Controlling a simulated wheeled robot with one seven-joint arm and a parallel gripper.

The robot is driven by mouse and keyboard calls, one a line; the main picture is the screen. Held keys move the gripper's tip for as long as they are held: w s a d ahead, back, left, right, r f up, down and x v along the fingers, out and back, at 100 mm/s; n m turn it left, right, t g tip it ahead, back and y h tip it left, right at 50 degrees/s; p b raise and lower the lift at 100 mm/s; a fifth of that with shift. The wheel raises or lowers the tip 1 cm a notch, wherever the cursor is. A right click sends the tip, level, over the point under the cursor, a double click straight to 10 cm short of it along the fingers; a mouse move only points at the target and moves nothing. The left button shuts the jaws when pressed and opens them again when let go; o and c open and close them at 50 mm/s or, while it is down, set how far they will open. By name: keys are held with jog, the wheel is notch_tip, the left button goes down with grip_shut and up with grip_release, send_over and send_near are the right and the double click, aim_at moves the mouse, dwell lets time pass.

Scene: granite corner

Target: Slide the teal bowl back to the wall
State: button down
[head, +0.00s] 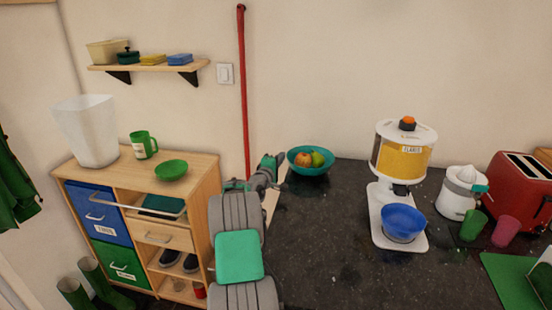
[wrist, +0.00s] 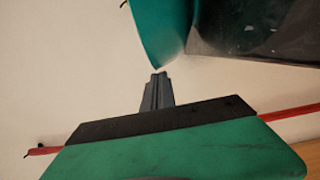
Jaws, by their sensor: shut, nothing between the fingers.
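The teal bowl (head: 308,168) holds fruit and sits on the dark granite counter (head: 330,225), at its back left close to the wall. I cannot tell whether it touches the wall. My gripper (head: 281,158) is shut and empty, just left of the bowl. In the wrist view the shut fingertips (wrist: 158,76) point at the bowl's side (wrist: 158,30), very near its lower edge. Whether they touch it is unclear. The bowl is cut off by the top of the wrist view.
A cereal dispenser (head: 403,150) with a blue bowl (head: 403,222) stands right of the teal bowl. Farther right are a white juicer (head: 458,195) and a red toaster (head: 520,195). A red pole (head: 243,90) stands against the wall behind my arm. The counter's middle is clear.

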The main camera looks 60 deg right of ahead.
aim_at(288, 159)
jog(key=s, duration=0.1)
jog(key=s+d+b, duration=0.1)
jog(key=s, duration=0.1)
jog(key=shift+s+d, duration=0.1)
jog(key=shift+s, duration=0.05)
jog(key=shift+w, duration=0.2)
